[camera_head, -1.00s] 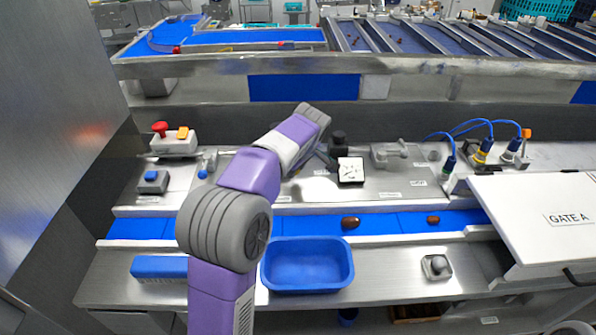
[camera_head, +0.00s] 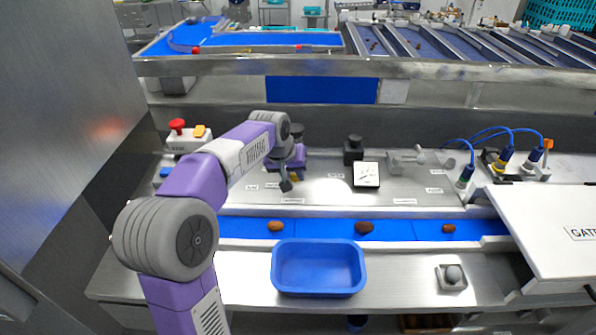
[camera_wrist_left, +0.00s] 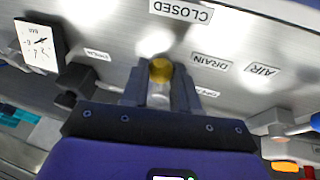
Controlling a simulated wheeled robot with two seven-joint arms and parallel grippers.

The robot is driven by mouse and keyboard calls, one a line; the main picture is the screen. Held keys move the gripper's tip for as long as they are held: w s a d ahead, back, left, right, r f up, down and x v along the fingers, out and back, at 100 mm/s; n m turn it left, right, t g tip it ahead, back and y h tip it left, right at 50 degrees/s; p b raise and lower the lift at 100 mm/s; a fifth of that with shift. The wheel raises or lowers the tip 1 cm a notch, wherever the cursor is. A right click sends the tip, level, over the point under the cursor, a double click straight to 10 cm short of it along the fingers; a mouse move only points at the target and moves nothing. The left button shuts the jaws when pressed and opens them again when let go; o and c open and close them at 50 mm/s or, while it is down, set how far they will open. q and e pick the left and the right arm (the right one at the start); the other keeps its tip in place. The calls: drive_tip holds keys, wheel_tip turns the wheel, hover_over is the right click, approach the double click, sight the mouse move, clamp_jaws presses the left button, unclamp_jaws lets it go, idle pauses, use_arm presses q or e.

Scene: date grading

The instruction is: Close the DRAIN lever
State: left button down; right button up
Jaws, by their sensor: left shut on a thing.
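The DRAIN lever shows in the left wrist view as a round brass-yellow knob (camera_wrist_left: 160,70) between my left gripper's fingers (camera_wrist_left: 160,88). The DRAIN label (camera_wrist_left: 211,62) is on the panel to the right of it. A CLOSED label (camera_wrist_left: 181,11) is above it in that view, and a partly covered label is beside the right finger. In the head view my left gripper (camera_head: 290,181) is low over the steel panel, shut on the knob, with a little yellow showing. The lever's shaft is mostly hidden. My right gripper is not in view.
A white square gauge (camera_head: 366,174) and a black knob (camera_head: 353,150) stand right of the gripper. A red button box (camera_head: 186,142) is at left. The blue belt (camera_head: 320,229) with dates and a blue tray (camera_head: 318,287) are in front. Blue-cabled plugs and a white GATE cover are right.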

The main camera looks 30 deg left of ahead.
use_arm(q)
drive_tip(key=shift+s+a+m, duration=0.1)
drive_tip(key=shift+a+m, duration=0.2)
drive_tip(key=shift+m, duration=0.3)
drive_tip(key=c, duration=0.9)
unclamp_jaws()
drive_tip(key=shift+r, duration=0.1)
drive_tip(key=v, duration=0.7)
drive_tip(key=shift+s+a+r+p, duration=0.15)
drive_tip(key=shift+r+p, duration=0.05)
drive_tip(key=shift+p, duration=0.2)
